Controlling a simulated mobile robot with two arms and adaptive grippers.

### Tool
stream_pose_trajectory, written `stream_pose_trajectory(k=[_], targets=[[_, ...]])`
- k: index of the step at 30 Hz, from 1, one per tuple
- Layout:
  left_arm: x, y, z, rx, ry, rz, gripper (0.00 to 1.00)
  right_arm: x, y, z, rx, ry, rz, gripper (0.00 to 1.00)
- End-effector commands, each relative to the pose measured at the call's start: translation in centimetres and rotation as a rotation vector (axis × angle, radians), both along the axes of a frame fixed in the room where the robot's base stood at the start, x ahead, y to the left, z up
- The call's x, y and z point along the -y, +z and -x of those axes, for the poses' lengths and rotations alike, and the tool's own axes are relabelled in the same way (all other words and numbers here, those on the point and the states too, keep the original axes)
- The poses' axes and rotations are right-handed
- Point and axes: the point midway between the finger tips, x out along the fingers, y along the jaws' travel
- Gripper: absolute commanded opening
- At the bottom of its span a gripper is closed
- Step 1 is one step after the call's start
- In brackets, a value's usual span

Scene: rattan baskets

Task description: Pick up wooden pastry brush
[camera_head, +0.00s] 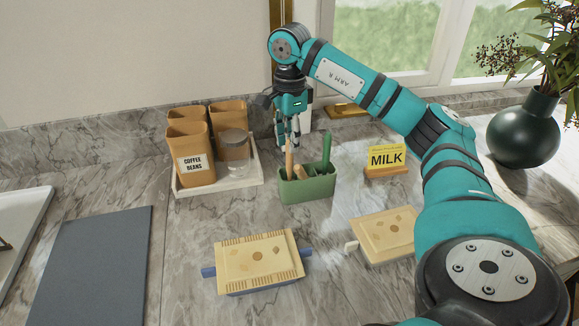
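A green holder (306,189) stands on the marble counter near the middle of the head view. A wooden handle (289,162) rises upright from its left part, a shorter wooden piece (300,173) leans beside it, and a green handle (326,152) stands at its right. The wooden pastry brush may be the upright wooden one; its lower end is hidden in the holder. My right gripper (288,142) points down with its fingertips at the top of that upright handle. I cannot tell whether it grips the handle. My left gripper is not in view.
A white tray (218,188) with brown canisters and a glass jar stands left of the holder. A yellow MILK block (386,160) stands right. Two patterned boxes (258,258) (383,234) lie in front. A dark board (91,264) lies left; a vase (524,136) stands right.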

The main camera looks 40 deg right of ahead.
Motion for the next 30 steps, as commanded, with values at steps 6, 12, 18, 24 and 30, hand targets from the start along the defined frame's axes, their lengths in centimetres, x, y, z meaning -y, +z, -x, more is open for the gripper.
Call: stream_pose_trajectory(k=[6,12,18,24,30], targets=[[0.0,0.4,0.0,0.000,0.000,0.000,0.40,0.0,-2.1,0.1,-0.005,-0.001,0.000,0.24],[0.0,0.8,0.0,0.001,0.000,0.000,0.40,0.0,-5.1,0.1,-0.004,-0.001,0.001,0.24],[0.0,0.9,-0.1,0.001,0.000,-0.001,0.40,0.0,-6.1,0.0,0.000,0.000,0.000,0.24],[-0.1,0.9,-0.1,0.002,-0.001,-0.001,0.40,0.0,-6.1,0.0,0.000,0.000,0.000,0.17],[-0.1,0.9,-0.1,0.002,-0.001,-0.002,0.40,0.0,-6.1,0.0,0.000,0.000,0.000,0.00]])
